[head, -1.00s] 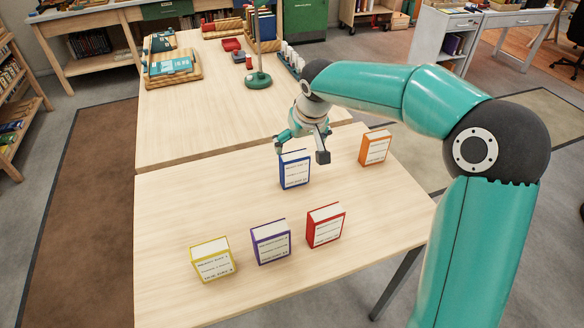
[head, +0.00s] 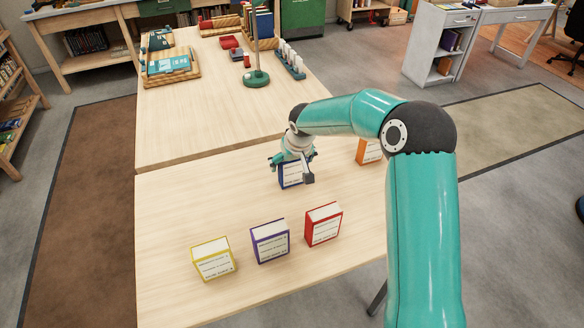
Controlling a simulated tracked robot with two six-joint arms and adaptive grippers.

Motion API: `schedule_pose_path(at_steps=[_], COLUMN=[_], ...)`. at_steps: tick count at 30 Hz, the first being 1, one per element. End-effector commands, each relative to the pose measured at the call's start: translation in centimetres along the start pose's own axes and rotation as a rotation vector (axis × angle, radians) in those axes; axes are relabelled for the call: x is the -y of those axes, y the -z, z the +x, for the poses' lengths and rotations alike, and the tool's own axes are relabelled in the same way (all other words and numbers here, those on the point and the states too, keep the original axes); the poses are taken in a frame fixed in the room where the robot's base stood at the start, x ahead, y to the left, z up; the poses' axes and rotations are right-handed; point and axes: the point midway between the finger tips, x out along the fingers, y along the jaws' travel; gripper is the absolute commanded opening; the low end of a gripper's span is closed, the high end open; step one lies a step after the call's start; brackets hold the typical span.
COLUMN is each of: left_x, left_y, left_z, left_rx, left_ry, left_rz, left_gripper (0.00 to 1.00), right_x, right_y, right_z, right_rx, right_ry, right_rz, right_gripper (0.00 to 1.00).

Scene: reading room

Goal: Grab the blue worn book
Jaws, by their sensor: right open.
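The blue book (head: 290,180) stands upright on the near wooden table, toward its far side. Its white label faces me, and its top is hidden behind my right gripper. My right gripper (head: 292,168) is open, low over the blue book, with one finger at the book's left and one at its right. I cannot tell whether the fingers touch it. My left gripper is not in view.
Yellow (head: 213,258), purple (head: 270,241) and red (head: 323,224) books stand along the near part of the table. An orange book (head: 368,151) stands to the right, partly behind my arm. A green lamp (head: 256,77) stands on the far table. The table's left part is clear.

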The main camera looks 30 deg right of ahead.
Motion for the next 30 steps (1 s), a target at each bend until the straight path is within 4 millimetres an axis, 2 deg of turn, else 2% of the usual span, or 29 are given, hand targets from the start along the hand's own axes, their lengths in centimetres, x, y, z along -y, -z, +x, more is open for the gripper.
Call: schedule_pose_path(at_steps=[7, 15, 17, 30], left_x=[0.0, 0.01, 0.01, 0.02], left_y=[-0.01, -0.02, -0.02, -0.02], left_z=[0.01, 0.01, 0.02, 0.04], left_rx=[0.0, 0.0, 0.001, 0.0], left_ry=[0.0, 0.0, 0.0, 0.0], left_rz=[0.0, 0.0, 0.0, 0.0], left_gripper=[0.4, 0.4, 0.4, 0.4], right_x=[-0.05, -0.07, -0.07, -0.09], right_y=[0.02, -0.04, -0.06, -0.19], right_z=[0.12, 0.14, 0.16, 0.24], right_rx=[-0.002, 0.0, 0.001, 0.004], right_ry=[0.0, 0.0, 0.0, 0.0], right_rz=[0.001, 0.001, 0.001, 0.001], right_gripper=[0.98, 0.53, 0.45, 0.43])
